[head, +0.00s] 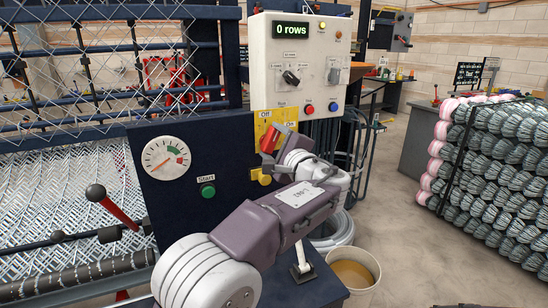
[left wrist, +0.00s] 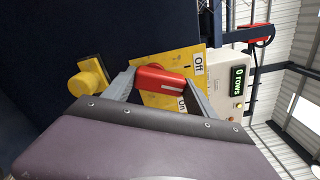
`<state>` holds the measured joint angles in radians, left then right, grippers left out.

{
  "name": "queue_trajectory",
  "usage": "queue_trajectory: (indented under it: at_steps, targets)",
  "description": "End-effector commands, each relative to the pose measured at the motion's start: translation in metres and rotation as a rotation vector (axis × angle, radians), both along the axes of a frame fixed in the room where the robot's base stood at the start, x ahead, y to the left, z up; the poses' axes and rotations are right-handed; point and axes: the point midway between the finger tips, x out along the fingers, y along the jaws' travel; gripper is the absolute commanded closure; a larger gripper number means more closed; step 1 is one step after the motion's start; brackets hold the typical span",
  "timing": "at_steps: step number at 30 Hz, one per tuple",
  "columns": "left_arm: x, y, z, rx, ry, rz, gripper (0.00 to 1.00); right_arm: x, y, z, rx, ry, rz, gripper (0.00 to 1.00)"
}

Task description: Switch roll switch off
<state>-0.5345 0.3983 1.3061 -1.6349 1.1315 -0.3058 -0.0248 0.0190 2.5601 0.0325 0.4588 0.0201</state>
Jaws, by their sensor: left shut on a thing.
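The roll switch has a red handle (head: 268,139) on a yellow plate (head: 260,122) marked Off and On, on the dark machine panel. My left gripper (head: 277,150) is at the switch and partly covers it in the head view. In the left wrist view, the red handle (left wrist: 160,82) sits between the two fingers of my left gripper (left wrist: 160,90), which is shut on it. The handle's right end there lies close to the On label (left wrist: 182,103), with the Off label (left wrist: 198,65) above. The handle's exact angle is hard to tell. My right gripper is not in view.
Below the switch is a yellow knob (head: 261,176), with a green Start button (head: 208,191) and a gauge (head: 166,157) to its left. A control box (head: 300,65) reads 0 rows. A red lever (head: 118,208) stands at left, a bucket (head: 368,262) on the floor at right.

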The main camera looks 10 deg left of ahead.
Motion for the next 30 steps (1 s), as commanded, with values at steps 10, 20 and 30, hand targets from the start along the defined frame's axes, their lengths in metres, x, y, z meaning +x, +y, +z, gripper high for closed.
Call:
queue_trajectory:
  at_steps: [10,20,30]
  targets:
    - [-0.001,0.002,-0.004,-0.231,-0.154,-0.001,0.75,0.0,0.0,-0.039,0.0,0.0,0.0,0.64]
    - [-0.002,0.003,-0.002,-0.355,-0.237,0.0,0.75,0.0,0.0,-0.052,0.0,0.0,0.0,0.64]
    - [-0.002,0.003,-0.001,-0.392,-0.26,0.0,0.75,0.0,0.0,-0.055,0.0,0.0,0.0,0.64]
